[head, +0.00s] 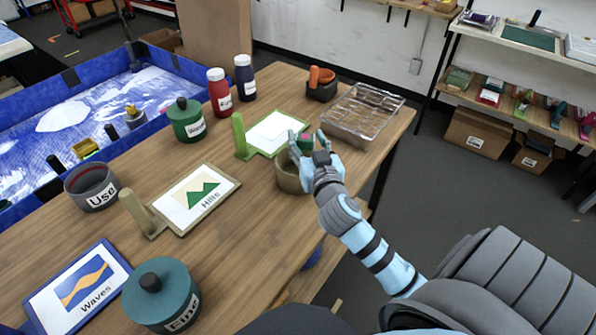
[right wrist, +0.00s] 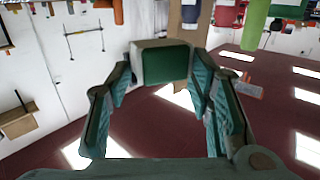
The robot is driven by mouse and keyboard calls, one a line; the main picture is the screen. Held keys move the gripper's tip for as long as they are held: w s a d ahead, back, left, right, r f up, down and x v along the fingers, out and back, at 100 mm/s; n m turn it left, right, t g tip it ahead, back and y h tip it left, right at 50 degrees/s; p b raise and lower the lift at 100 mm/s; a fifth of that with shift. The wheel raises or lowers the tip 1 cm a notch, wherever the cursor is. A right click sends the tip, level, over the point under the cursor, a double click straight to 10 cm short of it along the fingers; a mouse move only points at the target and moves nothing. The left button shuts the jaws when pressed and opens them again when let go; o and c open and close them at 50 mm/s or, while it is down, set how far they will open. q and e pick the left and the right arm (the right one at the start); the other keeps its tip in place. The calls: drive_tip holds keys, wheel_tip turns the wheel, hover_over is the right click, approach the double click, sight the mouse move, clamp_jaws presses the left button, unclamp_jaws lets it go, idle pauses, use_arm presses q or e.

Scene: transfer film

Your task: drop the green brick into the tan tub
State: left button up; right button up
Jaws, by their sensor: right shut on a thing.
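The green brick (head: 306,135) is between the fingers of my right gripper (head: 303,147). In the right wrist view, its green face and a pale side (right wrist: 163,62) show between the fingertips (right wrist: 160,78). The gripper is shut on it. The tan tub (head: 288,180) is a round open container on the wooden table, near its right edge. The gripper and brick appear above the tub's rim at its upper right; the hand and wrist hide part of the tub, and I cannot tell the exact height. My left gripper is not in view.
A clear tray (head: 362,112) and a black holder with an orange handle (head: 321,88) stand behind. A green-framed card (head: 272,130) with an upright green handle (head: 240,138) lies left of the tub. The Hills frame (head: 197,198) is farther left. Bare table (head: 235,250) lies in front.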

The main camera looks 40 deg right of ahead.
sight(307, 155)
wheel_tip(307, 155, down, 5)
drive_tip(key=b, duration=0.3)
drive_tip(key=shift+r, duration=0.2)
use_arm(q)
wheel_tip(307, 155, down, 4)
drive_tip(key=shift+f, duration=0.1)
use_arm(e)
drive_tip(key=shift+r, duration=0.1)
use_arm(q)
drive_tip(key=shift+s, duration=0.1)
use_arm(e)
drive_tip(key=o, duration=1)
drive_tip(key=shift+s, duration=0.1)
drive_tip(key=v, duration=1.2)
drive_tip(key=shift+s, duration=0.1)
